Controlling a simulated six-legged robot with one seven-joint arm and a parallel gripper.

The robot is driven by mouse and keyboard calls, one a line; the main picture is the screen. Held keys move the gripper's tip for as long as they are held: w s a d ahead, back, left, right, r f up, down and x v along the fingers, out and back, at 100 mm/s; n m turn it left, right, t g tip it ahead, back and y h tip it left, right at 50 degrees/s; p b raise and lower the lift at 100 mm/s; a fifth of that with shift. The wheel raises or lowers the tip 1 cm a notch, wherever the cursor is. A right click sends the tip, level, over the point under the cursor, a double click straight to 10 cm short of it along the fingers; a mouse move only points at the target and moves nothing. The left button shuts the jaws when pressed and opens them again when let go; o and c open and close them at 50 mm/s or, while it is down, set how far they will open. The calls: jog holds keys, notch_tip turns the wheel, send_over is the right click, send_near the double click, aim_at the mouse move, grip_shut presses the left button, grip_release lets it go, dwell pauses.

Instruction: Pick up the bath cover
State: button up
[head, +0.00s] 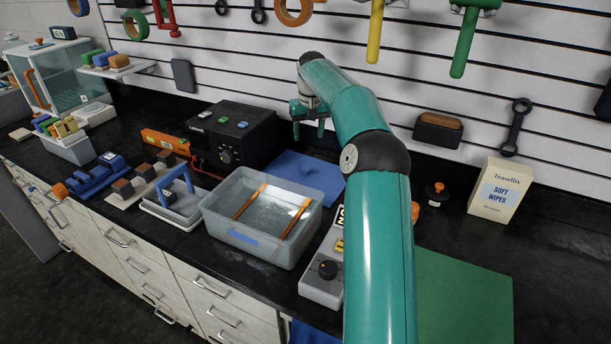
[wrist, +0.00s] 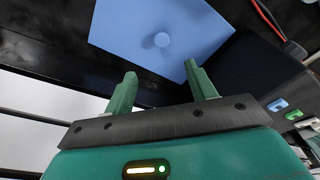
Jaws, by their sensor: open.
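The bath holds liquid and two orange-brown strips. A black box (head: 233,138) with a dial stands left of the panel. A grey control unit (head: 322,283) sits right of the bath. A wipes box (head: 498,191) and green mat (head: 465,295) are at the right. Tools hang on the slatted wall behind.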

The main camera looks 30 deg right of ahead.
aim_at(306, 167)
jog(key=f, duration=0.4)
jog(key=w+f, duration=0.1)
jog(key=f, duration=0.4)
jog(key=w+f, duration=0.1)
jog(key=f, duration=0.3)
jog(key=shift+d+f, duration=0.15)
jog(key=shift+f, duration=0.15)
jog(key=shift+c, duration=0.5)
jog(key=c, duration=1.1)
